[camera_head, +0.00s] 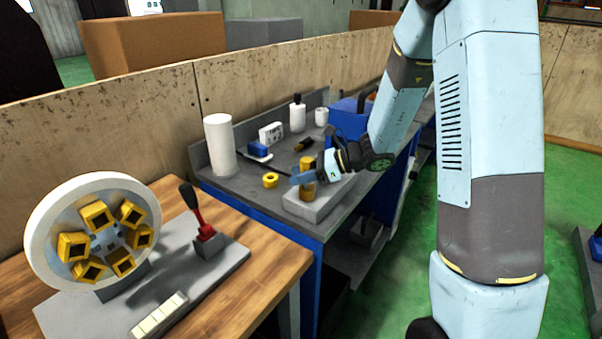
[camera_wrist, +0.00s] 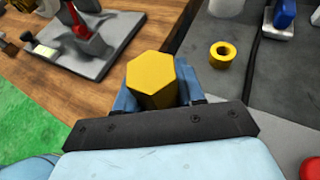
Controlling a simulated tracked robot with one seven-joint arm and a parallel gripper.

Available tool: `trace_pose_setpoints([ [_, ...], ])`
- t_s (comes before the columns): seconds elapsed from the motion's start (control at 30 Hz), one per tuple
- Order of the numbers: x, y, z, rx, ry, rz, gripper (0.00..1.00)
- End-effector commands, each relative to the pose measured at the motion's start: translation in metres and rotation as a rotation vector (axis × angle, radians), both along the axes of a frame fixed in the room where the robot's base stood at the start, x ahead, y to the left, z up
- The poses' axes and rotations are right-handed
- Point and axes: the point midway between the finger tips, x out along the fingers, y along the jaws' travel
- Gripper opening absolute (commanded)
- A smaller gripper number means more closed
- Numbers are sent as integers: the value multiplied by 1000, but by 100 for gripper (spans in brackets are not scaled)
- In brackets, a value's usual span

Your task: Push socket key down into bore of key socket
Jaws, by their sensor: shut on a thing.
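The socket key is a yellow hexagonal bar. Its flat top (camera_wrist: 151,72) faces me in the wrist view, and its upper end (camera_head: 307,163) shows above my fingers in the head view. My gripper (camera_head: 303,178) is shut on it; the blue fingers (camera_wrist: 158,98) lie on either side of the bar in the wrist view. Yellow (camera_head: 307,191) also shows below the fingers, over a grey block (camera_head: 326,203) on the bench. The bar looks about upright. I cannot tell whether its lower end is in a bore; that part is hidden in the wrist view.
A yellow ring with a dark hole (camera_head: 270,180) lies on the grey bench left of my gripper; it also shows in the wrist view (camera_wrist: 222,54). A white cylinder (camera_head: 220,146), bottles and a blue box stand behind. A wooden table (camera_head: 270,262) with a red-and-black lever adjoins.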

Motion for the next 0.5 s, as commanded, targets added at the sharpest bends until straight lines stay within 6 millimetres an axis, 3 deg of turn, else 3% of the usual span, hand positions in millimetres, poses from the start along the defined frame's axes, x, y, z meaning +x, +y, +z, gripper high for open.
trace_pose_setpoints([
  [0.5, 0, 0, -11, 0, 2, -1, 5],
])
